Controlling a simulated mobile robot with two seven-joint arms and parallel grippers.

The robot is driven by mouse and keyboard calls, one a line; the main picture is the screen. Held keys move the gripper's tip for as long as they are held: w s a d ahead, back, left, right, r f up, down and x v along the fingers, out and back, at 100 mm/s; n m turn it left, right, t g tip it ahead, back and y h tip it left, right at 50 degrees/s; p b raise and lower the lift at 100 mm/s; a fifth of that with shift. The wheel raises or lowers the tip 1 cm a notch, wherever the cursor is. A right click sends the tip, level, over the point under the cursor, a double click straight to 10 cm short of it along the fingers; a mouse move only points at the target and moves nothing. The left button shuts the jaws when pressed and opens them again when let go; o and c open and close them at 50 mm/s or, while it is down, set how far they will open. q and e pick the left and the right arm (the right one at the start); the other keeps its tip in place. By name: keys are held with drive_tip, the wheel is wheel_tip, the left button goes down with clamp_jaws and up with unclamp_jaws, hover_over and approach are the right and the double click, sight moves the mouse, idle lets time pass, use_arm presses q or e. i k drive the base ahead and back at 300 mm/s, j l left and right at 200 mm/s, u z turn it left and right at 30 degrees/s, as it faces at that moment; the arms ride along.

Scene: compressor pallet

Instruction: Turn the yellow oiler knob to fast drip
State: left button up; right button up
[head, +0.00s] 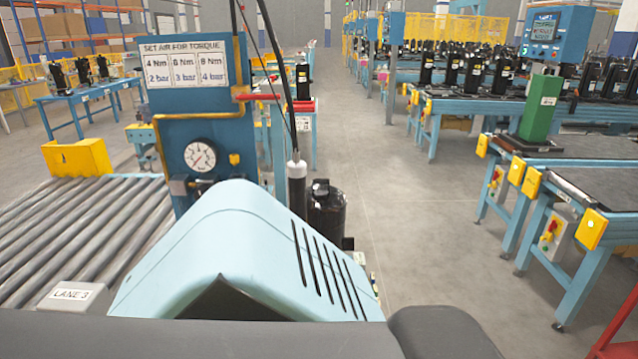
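A blue post (183,125) stands left of centre and carries a round white pressure gauge (201,156). A small yellow part (234,158) sits on the post just right of the gauge. It may be the yellow oiler knob, but it is too small for me to tell its shape, marks or setting. The fittings (193,186) below the gauge are dark and partly hidden from below. Neither my left nor my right gripper is in view.
A torque and air pressure sign (184,62) tops the post. A roller conveyor (75,235) lies left. Blue workbenches (555,200) line the right; the grey aisle floor (430,230) between is clear.

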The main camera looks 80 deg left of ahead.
sight(234, 158)
drive_tip(key=u, duration=3.25)
